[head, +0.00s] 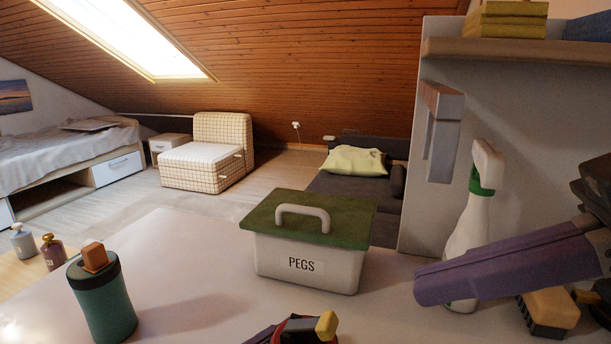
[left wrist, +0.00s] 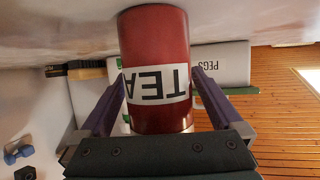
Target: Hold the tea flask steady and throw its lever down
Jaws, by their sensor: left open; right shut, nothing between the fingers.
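The tea flask (left wrist: 155,45) is a red cylinder with a white TEA label, upside down in the left wrist view. In the head view only its red and dark top (head: 296,328) shows at the bottom edge. A yellow lever (head: 326,325) sticks up there. My left gripper (left wrist: 158,75) is open, with one purple finger on each side of the flask; I cannot tell if they touch it. In the head view, one of its fingers shows left of the flask. My right gripper (head: 428,288) is shut and empty, right of the flask and apart from it.
A white PEGS box (head: 305,262) with a green lid stands behind the flask. A green flask (head: 103,305) with an orange-brown lever stands left. A spray bottle (head: 470,225) and a brush (head: 549,310) are beside my right gripper. The tabletop between the green flask and the box is clear.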

